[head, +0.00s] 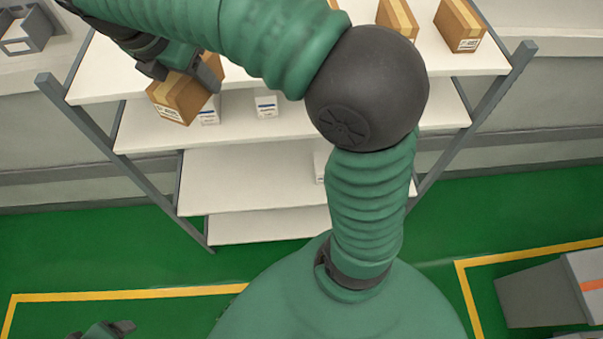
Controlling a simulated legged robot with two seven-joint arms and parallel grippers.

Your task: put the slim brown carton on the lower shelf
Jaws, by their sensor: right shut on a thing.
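My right gripper (185,68) is at the upper left of the head view, shut on a brown carton (176,100). The carton is tilted, with a pale label low on its near face. It shows at the left front of the shelf rack, overlapping the top shelf (110,70) and the second shelf (150,132) in the picture. I cannot tell whether it touches either. Lower shelves (225,185) and (255,228) show below. My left gripper (100,332) is only partly in view at the bottom left, low and away from the rack; its jaw opening is unclear.
Brown cartons (460,25) and (398,20) stand at the top shelf's right. Small white boxes (266,104) and (209,112) stand on the second shelf. Grey rack posts (480,120) flank the shelves. The lower shelves' left parts are clear. A grey cart (545,292) stands at right.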

